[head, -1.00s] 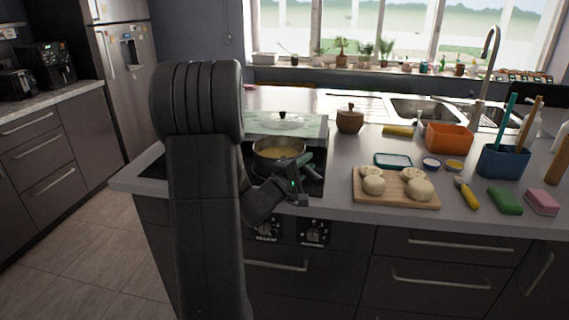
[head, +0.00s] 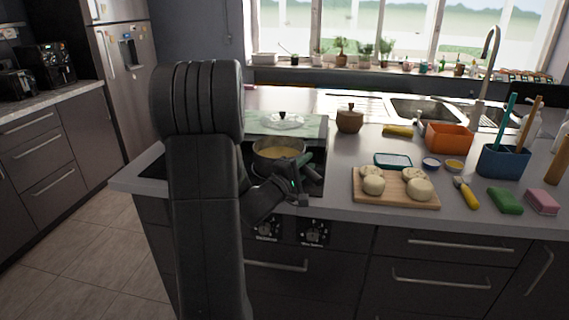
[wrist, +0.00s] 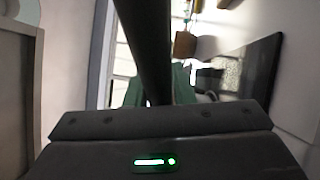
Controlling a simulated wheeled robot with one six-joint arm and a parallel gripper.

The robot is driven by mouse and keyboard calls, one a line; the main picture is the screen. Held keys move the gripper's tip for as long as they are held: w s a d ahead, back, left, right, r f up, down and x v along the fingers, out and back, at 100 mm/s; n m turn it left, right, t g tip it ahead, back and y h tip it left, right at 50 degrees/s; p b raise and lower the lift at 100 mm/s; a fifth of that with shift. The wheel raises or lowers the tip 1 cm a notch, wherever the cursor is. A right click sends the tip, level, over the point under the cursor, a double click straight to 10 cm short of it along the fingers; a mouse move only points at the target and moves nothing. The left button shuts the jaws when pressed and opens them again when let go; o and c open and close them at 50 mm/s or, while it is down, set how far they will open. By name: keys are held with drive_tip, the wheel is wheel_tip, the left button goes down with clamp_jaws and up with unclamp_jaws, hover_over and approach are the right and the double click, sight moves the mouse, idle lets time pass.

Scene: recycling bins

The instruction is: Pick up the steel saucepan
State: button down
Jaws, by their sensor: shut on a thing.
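The steel saucepan (head: 268,161) is on the black hob in the head view, left of centre, with yellowish contents inside. My gripper (head: 302,165) is at its right front side, low against the hob, and is shut on its handle. The handle is mostly hidden by my gripper in the head view. In the wrist view a dark bar, which looks like the handle (wrist: 148,40), runs down to the greenish fingers of my gripper (wrist: 160,88). The pan's body cannot be made out there. The pan looks level, and I cannot tell whether it is clear of the hob.
A glass lid (head: 284,121) lies on a green board behind the pan. A lidded brown pot (head: 349,120) stands behind right. A wooden board (head: 398,202) with several dough balls is to the right. An orange tub (head: 450,137) and blue caddy (head: 502,162) stand farther right.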

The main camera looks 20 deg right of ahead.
wheel_tip(320, 180, up, 10)
drive_tip(key=p, duration=0.2)
idle(0.5)
drive_tip(key=shift+r, duration=0.1)
drive_tip(key=c, duration=2.1)
unclamp_jaws()
clamp_jaws()
